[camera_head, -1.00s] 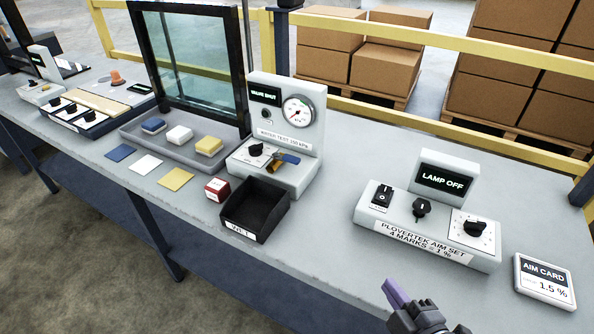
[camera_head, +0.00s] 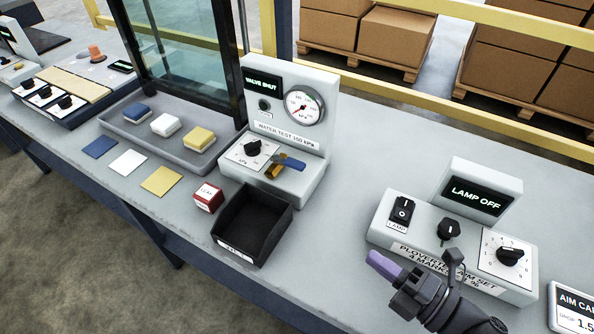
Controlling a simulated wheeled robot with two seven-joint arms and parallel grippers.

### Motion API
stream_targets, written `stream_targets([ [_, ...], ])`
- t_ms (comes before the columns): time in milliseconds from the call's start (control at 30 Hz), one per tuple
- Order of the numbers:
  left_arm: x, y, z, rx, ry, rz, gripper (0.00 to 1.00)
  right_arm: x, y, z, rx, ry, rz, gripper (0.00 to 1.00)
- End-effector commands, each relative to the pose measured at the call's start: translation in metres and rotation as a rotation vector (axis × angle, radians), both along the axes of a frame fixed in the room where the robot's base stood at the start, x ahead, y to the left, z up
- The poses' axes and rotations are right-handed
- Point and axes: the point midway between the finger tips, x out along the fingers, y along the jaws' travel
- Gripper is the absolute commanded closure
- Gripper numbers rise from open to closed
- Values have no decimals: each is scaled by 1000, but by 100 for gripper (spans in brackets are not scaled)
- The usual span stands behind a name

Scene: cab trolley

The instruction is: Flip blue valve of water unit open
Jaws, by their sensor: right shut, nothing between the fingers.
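The water unit (camera_head: 322,82) stands mid-table, a white housing with a round gauge and a display reading VALVE SHUT. Its blue valve lever (camera_head: 289,163) sits on a brass body on the unit's lower front ledge, beside a black knob. The lever lies roughly crosswise, pointing right. My right gripper (camera_head: 376,262), with purple fingertips, is shut and empty. It is in front of the aim set, right of and nearer than the valve, apart from it. My left gripper is not in view.
A black open bin (camera_head: 232,246) and a red-and-white box (camera_head: 208,197) stand in front of the water unit. The aim set (camera_head: 384,222) with a LAMP OFF display is at right. Bare table lies between bin and aim set.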

Motion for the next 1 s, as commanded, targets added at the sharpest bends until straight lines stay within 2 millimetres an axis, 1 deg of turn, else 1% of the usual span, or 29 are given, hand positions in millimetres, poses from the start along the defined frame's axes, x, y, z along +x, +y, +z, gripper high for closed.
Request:
stream_targets([
  [133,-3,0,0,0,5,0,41,4,3,0,2,-1,0,100],
  [267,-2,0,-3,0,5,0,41,18,18,0,4,-3,0,100],
  [700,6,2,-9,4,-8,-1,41,86,88,1,3,-3,-1,100],
  [1000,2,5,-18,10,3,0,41,132,136,-1,3,-1,-1,100],
])
